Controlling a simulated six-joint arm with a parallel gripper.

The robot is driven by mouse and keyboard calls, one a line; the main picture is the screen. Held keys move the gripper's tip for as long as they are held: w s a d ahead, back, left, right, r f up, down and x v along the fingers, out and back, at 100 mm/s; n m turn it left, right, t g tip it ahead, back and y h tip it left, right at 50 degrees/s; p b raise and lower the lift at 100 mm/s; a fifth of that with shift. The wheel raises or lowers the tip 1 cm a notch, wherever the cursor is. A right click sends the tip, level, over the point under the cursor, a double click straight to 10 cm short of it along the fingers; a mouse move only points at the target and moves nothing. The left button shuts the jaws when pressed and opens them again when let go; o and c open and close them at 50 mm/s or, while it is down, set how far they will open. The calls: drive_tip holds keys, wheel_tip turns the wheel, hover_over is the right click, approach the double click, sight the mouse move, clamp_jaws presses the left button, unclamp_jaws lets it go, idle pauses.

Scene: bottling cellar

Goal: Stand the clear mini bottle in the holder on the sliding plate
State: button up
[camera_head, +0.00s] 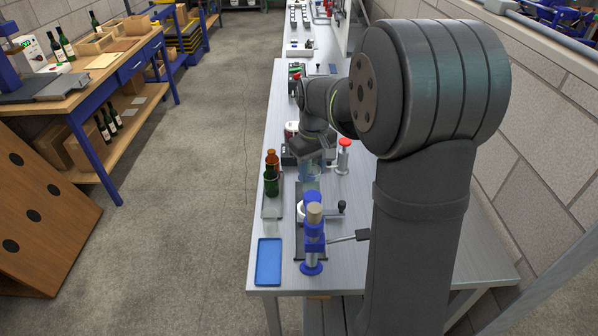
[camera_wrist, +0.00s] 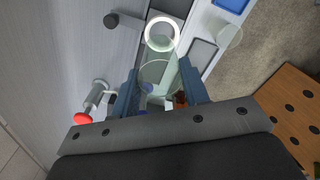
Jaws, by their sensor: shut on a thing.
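My gripper (camera_wrist: 160,88) is shut on the clear mini bottle (camera_wrist: 158,72), which shows as a see-through shape between the two blue fingers in the wrist view. In the head view the gripper (camera_head: 312,168) hangs over the bench, and the bottle is hard to make out there. In the head view the holder (camera_head: 300,211) sits nearer the camera than the gripper, partly hidden by a blue press. The sliding plate under it is mostly hidden.
The blue press (camera_head: 313,230) with a lever stands right beside the holder. A green bottle (camera_head: 271,183) and a brown bottle (camera_head: 273,160) stand left. A blue tray (camera_head: 269,262) lies at the near corner. A red-topped post (camera_head: 343,157) stands right of the gripper.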

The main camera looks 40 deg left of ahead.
sight(310, 187)
drive_tip(key=shift+s+a+f, duration=0.1)
drive_tip(key=shift+f, duration=1.25)
drive_tip(key=shift+s+a+f, duration=0.1)
drive_tip(key=shift+f, duration=1.2)
drive_tip(key=shift+f, duration=0.3)
drive_tip(key=shift+f, duration=0.4)
drive_tip(key=shift+f, duration=0.3)
drive_tip(key=shift+f, duration=0.4)
drive_tip(key=shift+f, duration=0.35)
drive_tip(key=o, duration=1.6)
